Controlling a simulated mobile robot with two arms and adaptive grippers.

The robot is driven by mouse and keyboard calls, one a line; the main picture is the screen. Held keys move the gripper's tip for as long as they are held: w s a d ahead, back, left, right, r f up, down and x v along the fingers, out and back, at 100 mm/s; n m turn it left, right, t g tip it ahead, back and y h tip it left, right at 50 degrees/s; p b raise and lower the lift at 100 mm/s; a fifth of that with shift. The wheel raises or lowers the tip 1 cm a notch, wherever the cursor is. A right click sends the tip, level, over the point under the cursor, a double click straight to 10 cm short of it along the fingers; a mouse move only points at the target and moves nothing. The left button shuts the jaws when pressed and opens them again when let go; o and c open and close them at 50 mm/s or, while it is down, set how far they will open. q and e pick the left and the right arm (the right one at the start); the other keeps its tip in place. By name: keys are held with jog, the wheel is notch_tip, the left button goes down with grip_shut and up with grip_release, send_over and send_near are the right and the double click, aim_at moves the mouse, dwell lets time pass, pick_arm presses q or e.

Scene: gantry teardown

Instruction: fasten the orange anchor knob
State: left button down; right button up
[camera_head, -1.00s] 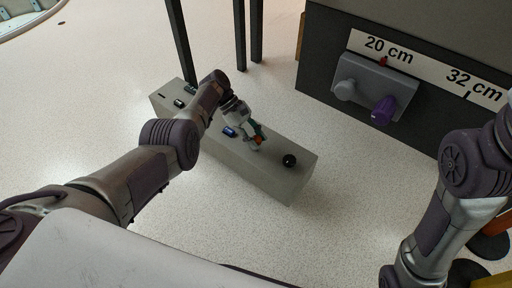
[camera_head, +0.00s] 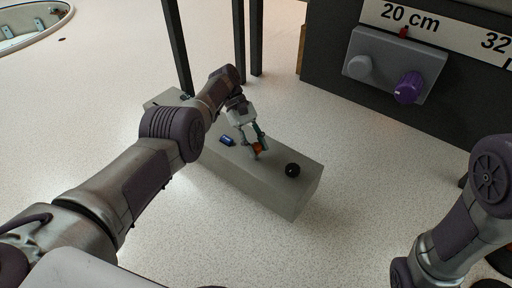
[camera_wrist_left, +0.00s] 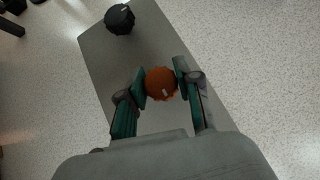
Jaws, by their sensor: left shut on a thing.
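The orange anchor knob (camera_wrist_left: 161,83) sits on the grey bench and is small in the head view (camera_head: 257,148). It has a white mark on top. My left gripper (camera_head: 257,151) reaches down over it. In the left wrist view, the left gripper's (camera_wrist_left: 160,84) two green-padded fingers are shut on the knob, one on each side. The knob's far lower part is hidden from me. My right arm shows at the right edge of the head view, but its gripper is out of the picture.
The grey bench (camera_head: 270,195) also carries a black knob (camera_head: 292,170) and a blue piece (camera_head: 227,141). A dark panel holds a grey block (camera_head: 372,52) with a purple knob (camera_head: 408,87) under a ruler strip (camera_head: 450,33). Dark posts (camera_head: 177,50) stand behind the bench. The floor around is clear.

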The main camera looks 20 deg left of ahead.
aim_at(256, 145)
pick_arm(q)
jog(key=shift+s, duration=0.1)
jog(key=c, duration=0.8)
grip_release()
jog(key=shift+d, duration=0.1)
jog(key=shift+w+a+r, duration=0.25)
jog(key=shift+a+r, duration=0.05)
jog(key=shift+r, duration=0.1)
jog(key=shift+s+d+r, duration=0.1)
jog(key=shift+s+r, duration=0.05)
jog(key=shift+r, duration=1.3)
jog(key=shift+d+r, duration=0.15)
jog(key=shift+r, duration=2.95)
